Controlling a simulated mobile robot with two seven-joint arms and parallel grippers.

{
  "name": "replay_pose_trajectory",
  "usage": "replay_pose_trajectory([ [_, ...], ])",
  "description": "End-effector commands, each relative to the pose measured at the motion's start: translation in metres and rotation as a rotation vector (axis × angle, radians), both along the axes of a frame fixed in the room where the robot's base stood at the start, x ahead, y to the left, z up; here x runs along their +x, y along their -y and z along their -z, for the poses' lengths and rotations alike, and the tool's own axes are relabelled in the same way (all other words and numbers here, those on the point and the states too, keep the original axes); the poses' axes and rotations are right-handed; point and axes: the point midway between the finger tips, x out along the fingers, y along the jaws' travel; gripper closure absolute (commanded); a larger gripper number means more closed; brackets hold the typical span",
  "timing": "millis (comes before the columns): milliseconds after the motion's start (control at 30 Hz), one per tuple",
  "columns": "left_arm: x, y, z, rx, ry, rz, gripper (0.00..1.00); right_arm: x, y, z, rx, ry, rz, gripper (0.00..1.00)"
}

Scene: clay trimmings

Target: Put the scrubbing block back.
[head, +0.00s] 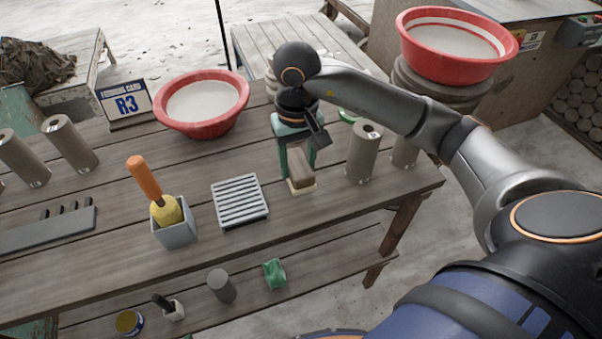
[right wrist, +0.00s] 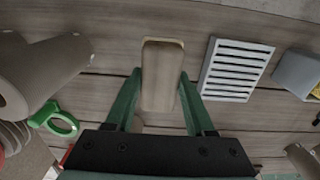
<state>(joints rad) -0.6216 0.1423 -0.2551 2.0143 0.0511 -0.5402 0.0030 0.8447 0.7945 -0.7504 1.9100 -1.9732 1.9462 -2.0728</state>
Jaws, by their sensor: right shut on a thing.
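The scrubbing block (head: 301,178) is a tan-brown block with a pale cream lower edge. My right gripper (head: 298,165) points down over the table and is shut on it. In the right wrist view the green fingers (right wrist: 160,100) lie along both sides of the block (right wrist: 162,62). I cannot tell whether the block touches the table. A light grey slatted rack (head: 240,201) lies empty just left of the block; it also shows in the right wrist view (right wrist: 237,70). My left gripper is not in view.
A grey pot (head: 175,230) with an orange-handled tool stands left of the rack. Grey-brown cylinders (head: 363,152) stand close right of my gripper, with a green ring (right wrist: 60,120) nearby. Bare planks surround the rack.

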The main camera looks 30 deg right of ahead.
Motion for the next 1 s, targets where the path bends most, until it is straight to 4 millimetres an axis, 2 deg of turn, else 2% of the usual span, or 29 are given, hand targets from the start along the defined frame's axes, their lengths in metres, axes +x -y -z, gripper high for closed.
replay_pose_trajectory([
  [200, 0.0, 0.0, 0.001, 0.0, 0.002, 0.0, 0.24, 0.005, 0.012, 0.017, 0.0, -0.002, 0.002, 0.98],
  [400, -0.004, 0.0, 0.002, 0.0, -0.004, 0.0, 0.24, 0.005, 0.011, 0.043, 0.001, -0.001, 0.0, 0.98],
  [833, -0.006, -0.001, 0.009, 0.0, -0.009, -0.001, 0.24, 0.006, 0.011, 0.05, 0.0, 0.002, -0.001, 0.98],
  [867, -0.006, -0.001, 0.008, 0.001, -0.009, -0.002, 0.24, 0.006, 0.011, 0.049, 0.0, 0.002, -0.001, 0.44],
  [1000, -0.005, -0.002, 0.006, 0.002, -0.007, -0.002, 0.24, 0.005, 0.011, 0.048, 0.0, 0.001, -0.001, 0.28],
])
